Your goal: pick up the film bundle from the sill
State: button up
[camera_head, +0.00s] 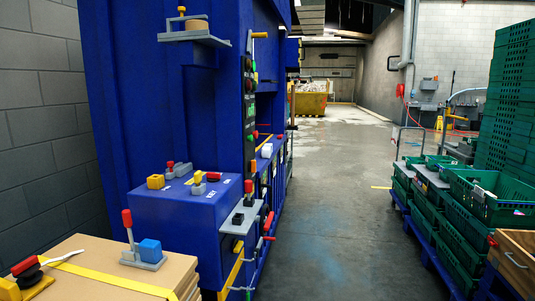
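A tall blue machine (150,90) stands at the left, with a ledge along its right-hand side. A small white lump (267,150) sits on that ledge (262,163), past the control panel. It may be the film bundle on the sill, but it is too small to tell. My gripper is not in view.
A blue box (185,215) with small levers juts out at the machine's front. Cardboard (95,262) with a yellow strap lies at the lower left. Green crates (465,215) stand at the right, stacked high behind. The grey floor (340,200) between is clear.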

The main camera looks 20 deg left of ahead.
aim_at(266, 152)
jog(key=i, duration=1.8)
jog(key=i+u, duration=0.1)
jog(key=i, duration=0.35)
jog(key=i+l+u, duration=0.1)
jog(key=i, duration=0.35)
jog(key=i+l+u, duration=0.1)
jog(key=i, duration=0.3)
jog(key=i+l, duration=0.3)
jog(key=i, duration=0.15)
jog(key=i+l+u, duration=0.15)
jog(key=i+u, duration=0.2)
jog(key=u, duration=0.15)
jog(key=i+l+u, duration=0.3)
jog(key=u, duration=0.2)
jog(key=i+l+u, duration=0.3)
jog(key=u, duration=0.15)
jog(key=i+l+u, duration=0.2)
jog(key=l+u, duration=0.3)
